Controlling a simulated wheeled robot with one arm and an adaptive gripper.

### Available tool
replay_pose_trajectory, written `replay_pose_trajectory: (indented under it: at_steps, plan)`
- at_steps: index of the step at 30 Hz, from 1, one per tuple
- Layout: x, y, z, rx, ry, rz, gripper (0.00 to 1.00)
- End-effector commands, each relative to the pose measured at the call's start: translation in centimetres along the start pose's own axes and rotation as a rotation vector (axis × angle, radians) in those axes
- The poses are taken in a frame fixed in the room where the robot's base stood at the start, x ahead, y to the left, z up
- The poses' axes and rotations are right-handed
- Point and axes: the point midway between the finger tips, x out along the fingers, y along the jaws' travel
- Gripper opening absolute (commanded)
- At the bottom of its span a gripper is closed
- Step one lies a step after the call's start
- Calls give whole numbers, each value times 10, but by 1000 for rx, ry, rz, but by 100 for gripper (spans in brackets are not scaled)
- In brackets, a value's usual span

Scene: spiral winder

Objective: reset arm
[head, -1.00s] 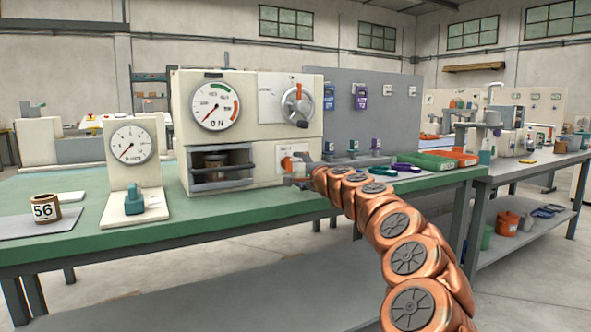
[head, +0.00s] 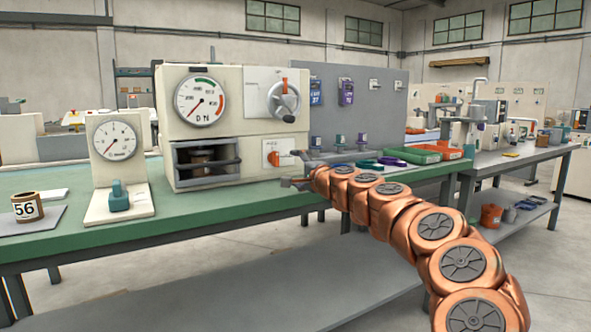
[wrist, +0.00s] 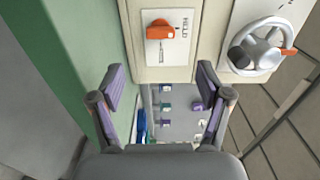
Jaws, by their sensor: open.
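The cream winder machine (head: 237,145) stands on the green bench, with a dial gauge (head: 201,97), a crank wheel (head: 284,98) and an orange switch (head: 273,158). In the wrist view the orange switch (wrist: 160,33) and the wheel (wrist: 262,48) lie beyond the fingertips, apart from them.
A smaller gauge stand (head: 120,160) with a teal knob and a brown spool marked 56 (head: 27,208) are on the left of the green bench (head: 180,213). A grey panel (head: 350,90), green tray (head: 410,155) and orange tray (head: 448,152) stand right. Floor in front is open.

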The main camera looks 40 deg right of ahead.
Motion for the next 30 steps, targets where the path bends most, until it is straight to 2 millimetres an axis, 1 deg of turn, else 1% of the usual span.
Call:
replay_pose_trajectory:
  at_steps: [10, 12, 14, 17, 20, 21, 23, 24, 26, 27, 30]
  plan:
    - [0, 0, 1, 0, -1, 0, 77]
    - [0, -5, 6, -7, -11, 1, 77]
    - [0, -13, 17, -22, -34, 4, 77]
    - [-3, -35, 53, -70, -106, 14, 77]
    - [-11, -64, 106, -145, -214, 30, 77]
    - [-17, -74, 128, -179, -261, 39, 77]
    - [-26, -85, 163, -234, -334, 58, 77]
    - [-34, -92, 186, -272, -384, 72, 77]
    - [-47, -100, 216, -329, -452, 93, 77]
    - [-56, -104, 237, -367, -498, 109, 77]
    - [-83, -110, 281, -462, -607, 153, 77]
